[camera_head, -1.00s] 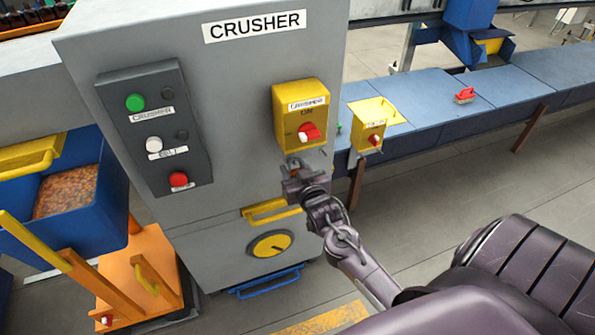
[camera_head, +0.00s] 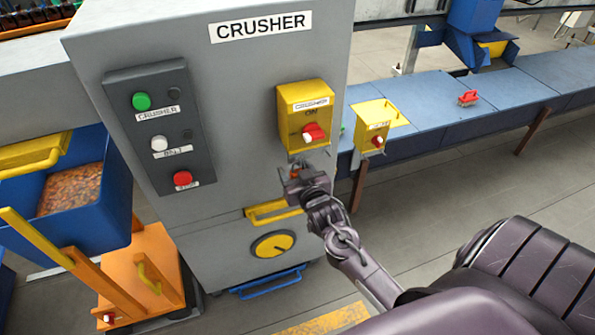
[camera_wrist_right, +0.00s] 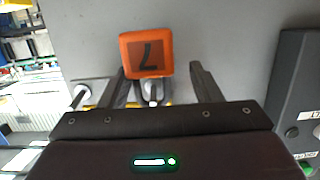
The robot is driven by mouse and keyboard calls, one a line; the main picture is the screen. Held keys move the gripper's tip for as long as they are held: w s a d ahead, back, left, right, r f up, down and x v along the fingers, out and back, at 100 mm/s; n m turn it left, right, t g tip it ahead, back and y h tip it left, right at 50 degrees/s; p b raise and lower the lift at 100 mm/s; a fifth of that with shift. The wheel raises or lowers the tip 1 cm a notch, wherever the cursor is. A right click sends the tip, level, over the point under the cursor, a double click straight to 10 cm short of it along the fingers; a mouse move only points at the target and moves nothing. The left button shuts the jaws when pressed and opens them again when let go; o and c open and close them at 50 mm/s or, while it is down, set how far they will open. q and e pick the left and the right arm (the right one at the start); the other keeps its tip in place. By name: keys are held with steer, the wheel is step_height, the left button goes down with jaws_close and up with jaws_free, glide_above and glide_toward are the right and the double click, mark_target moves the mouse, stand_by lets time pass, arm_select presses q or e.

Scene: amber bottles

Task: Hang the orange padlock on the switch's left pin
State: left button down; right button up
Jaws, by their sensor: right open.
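The orange padlock (camera_wrist_right: 146,54), marked with a dark 7, shows between the spread fingers of my right gripper (camera_wrist_right: 158,72) in the right wrist view. Its shackle meets the pale left pin (camera_wrist_right: 152,92); I cannot tell whether it is fully around it. The other pin (camera_wrist_right: 80,95) is bare. In the head view only a bit of orange shows at my right gripper (camera_head: 298,176), just below the yellow switch box (camera_head: 304,98) with its red and white knob (camera_head: 314,132). My right gripper is open around the padlock. My left gripper is not in view.
A dark button panel (camera_head: 160,125) is on the grey crusher cabinet (camera_head: 228,120), left of the switch. A yellow handle (camera_head: 272,212) sticks out below my gripper. A second yellow box (camera_head: 372,124) stands to the right by the blue conveyor (camera_head: 430,100).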

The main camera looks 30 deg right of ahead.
steer(key=shift+w+d+r, duration=0.1)
steer(key=shift+w+d, duration=0.05)
steer(key=shift+d, duration=0.4)
steer(key=shift+s+a+f, duration=0.2)
steer(key=shift+s, duration=0.2)
steer(key=b+v, duration=0.1)
steer(key=v, duration=0.6)
steer(key=shift+a+b, duration=0.3)
steer(key=shift+a, duration=0.05)
steer(key=shift+s, duration=0.1)
